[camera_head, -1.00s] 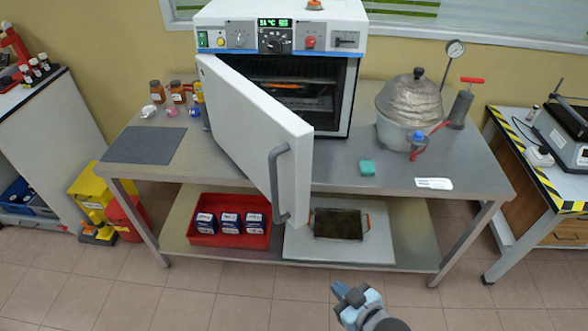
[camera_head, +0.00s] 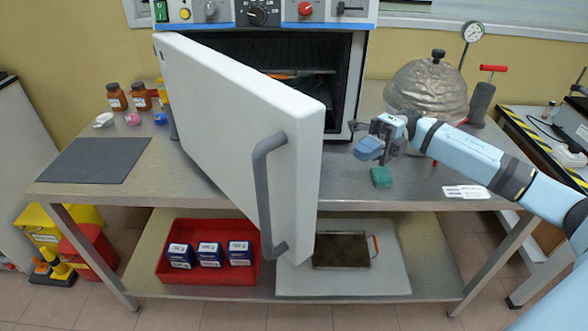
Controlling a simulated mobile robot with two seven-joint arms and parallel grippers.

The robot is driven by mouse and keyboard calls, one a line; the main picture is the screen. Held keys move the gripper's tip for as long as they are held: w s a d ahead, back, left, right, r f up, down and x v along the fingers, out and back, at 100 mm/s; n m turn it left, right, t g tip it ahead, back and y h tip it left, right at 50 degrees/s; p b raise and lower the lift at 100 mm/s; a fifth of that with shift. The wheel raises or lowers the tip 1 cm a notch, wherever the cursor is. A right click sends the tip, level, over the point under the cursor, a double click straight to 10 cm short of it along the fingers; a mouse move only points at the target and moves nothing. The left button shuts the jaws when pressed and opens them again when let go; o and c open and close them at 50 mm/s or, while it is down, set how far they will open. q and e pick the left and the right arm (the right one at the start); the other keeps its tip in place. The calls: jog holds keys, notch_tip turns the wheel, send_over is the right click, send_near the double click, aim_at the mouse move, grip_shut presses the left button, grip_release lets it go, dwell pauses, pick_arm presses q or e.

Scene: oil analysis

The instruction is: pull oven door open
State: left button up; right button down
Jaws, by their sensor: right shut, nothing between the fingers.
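The white oven (camera_head: 388,12) stands on the metal table with its door (camera_head: 240,120) swung partly open toward me, hinged on the left. The grey door handle (camera_head: 262,190) is on the door's outer face near its free edge. The dark interior (camera_head: 285,50) with a rack shows behind the door. My right gripper (camera_head: 362,142) is shut and empty, right of the door's free edge and in front of the oven's right side. It is apart from the door. My left gripper is not in view.
A green sponge (camera_head: 381,177) lies on the table (camera_head: 345,195) just below my right gripper. A silver domed vessel (camera_head: 430,88) with a gauge stands at the right. A dark mat (camera_head: 95,160) and small bottles (camera_head: 117,97) are at the left. A red bin (camera_head: 207,275) is on the lower shelf.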

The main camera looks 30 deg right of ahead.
send_near(318, 180)
jog(key=w+a+f, duration=0.2)
jog(key=a+f, duration=0.2)
jog(key=a, duration=0.2)
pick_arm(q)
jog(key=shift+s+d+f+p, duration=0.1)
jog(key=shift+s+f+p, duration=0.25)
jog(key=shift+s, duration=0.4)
pick_arm(e)
jog(key=shift+s+a+r, duration=0.15)
jog(key=shift+s+a, duration=0.1)
jog(key=shift+a, duration=0.35)
jog(key=shift+a, duration=0.1)
